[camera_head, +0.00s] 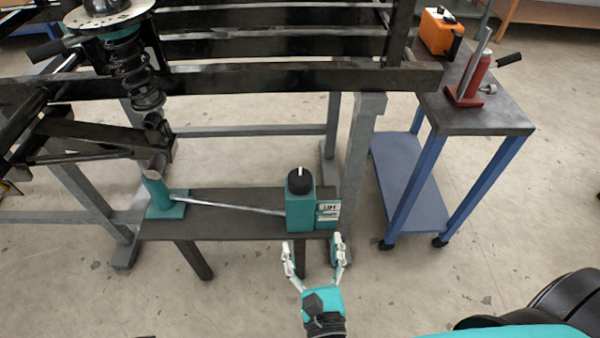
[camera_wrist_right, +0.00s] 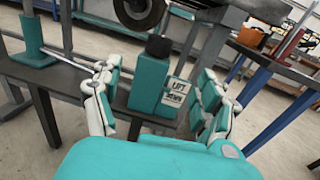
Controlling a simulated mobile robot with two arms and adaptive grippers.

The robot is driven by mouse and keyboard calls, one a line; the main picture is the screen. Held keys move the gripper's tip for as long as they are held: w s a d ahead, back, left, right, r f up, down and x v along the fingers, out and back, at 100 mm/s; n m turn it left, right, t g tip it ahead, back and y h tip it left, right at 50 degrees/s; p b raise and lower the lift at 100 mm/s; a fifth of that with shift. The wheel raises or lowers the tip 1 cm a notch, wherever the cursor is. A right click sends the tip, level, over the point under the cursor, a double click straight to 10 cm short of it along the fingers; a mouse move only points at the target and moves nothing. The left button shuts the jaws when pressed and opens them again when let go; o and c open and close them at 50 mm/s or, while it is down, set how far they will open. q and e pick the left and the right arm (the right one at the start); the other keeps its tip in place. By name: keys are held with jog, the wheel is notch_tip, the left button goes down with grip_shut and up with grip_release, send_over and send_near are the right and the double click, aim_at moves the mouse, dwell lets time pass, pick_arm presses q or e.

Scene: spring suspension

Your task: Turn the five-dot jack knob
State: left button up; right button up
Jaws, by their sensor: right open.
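A black knob (camera_head: 300,180) with a white pointer mark sits on top of a teal box (camera_head: 302,210) with a white "LIFT" label. I cannot make out any dots on the knob. The box stands at the right end of a low dark bench (camera_head: 225,215). The knob also shows in the wrist view (camera_wrist_right: 159,46), on the teal box (camera_wrist_right: 149,82). My right gripper (camera_head: 313,250) is open and empty, in front of the box and apart from it. In the wrist view its fingers (camera_wrist_right: 157,95) appear either side of the box. My left gripper is not in view.
A thin rod links the box to a teal cylinder jack (camera_head: 158,195) at the bench's left end. Above it are a black frame (camera_head: 250,80) and a spring strut (camera_head: 135,75). A blue cart (camera_head: 500,115) with a red jack (camera_head: 470,85) and orange case (camera_head: 440,32) stands right.

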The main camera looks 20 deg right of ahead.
aim_at(302, 189)
jog(key=w+d, duration=0.1)
jog(key=w, duration=0.9)
jog(key=w+d, duration=0.1)
jog(key=w, duration=0.4)
jog(key=shift+w+d+b, duration=0.25)
jog(key=shift+d+b, duration=0.05)
jog(key=shift+d, duration=0.05)
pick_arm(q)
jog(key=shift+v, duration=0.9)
pick_arm(e)
jog(key=shift+w+d, duration=0.15)
jog(key=shift+w, duration=0.6)
jog(key=shift+c, duration=0.3)
jog(key=c, duration=1.1)
